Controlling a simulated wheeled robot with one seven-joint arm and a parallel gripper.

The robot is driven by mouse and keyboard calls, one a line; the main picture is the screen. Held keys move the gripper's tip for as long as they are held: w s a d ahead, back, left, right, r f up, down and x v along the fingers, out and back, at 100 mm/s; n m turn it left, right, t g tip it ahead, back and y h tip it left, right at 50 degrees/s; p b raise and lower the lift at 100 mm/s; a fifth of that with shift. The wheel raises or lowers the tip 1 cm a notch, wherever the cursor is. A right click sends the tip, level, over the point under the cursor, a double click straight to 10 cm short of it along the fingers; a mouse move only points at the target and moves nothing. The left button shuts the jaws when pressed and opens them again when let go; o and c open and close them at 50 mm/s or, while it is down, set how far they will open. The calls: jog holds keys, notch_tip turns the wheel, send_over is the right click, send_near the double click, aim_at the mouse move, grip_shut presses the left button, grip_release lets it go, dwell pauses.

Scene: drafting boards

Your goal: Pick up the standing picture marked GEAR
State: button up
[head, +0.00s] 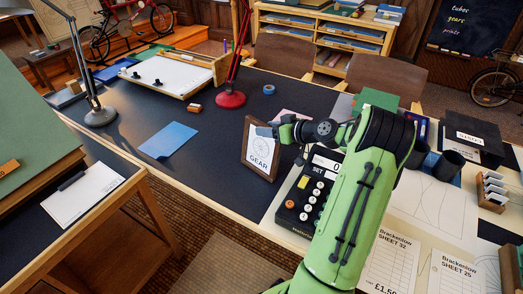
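The picture marked GEAR (259,153) stands on the dark table top near its front edge.
A black keypad device (305,200) stands right of the picture, partly behind my green arm. A red lamp base (230,99), a blue tape roll (269,89) and a blue sheet (168,140) lie behind and left. The dark table left of the picture is mostly clear.

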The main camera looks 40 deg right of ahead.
grip_shut()
jog(key=shift+r, duration=0.1)
